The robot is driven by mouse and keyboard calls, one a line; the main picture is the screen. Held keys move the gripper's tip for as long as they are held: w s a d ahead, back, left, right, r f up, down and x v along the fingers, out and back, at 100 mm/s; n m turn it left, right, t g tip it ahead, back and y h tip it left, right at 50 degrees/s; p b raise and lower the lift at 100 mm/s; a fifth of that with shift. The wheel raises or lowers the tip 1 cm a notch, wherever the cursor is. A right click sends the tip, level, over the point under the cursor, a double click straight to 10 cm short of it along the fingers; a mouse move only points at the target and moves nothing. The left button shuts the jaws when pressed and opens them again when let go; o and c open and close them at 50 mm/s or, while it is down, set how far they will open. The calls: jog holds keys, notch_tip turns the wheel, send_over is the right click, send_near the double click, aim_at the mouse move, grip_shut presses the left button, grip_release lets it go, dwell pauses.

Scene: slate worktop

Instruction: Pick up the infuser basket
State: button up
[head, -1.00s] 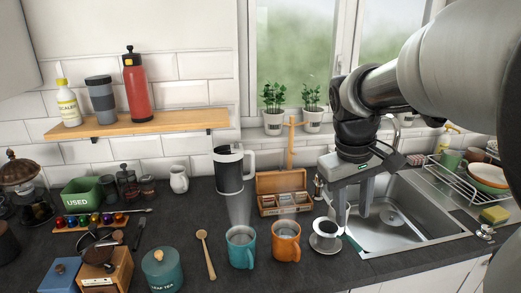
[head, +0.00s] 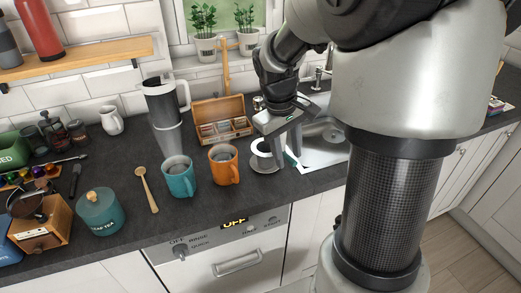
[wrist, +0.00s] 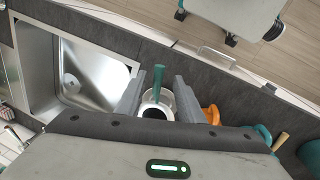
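A small white round piece with a dark opening (head: 259,147), which looks like the infuser basket, sits on a grey saucer (head: 264,168) near the sink. It also shows in the wrist view (wrist: 153,112), low between my fingertips. My gripper (head: 286,148) is open and points down, just right of the white piece in the head view; one finger partly hides it. A thin teal strip (wrist: 158,78) shows between the fingers. I cannot tell whether it belongs to the white piece. I see no grip on anything.
An orange mug (head: 223,168) and a teal mug (head: 178,180) stand close to the left. Behind are an open wooden box (head: 215,107) and a tall dark jug with a white handle (head: 160,100). The sink (head: 325,145) lies to the right.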

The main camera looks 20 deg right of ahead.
jog(key=f, duration=0.2)
jog(key=d+f, duration=0.1)
jog(key=f, duration=0.1)
jog(key=f+b, duration=0.1)
jog(key=f, duration=0.1)
jog(key=shift+w+d+f, duration=0.25)
jog(key=shift+w+f, duration=0.05)
grip_shut()
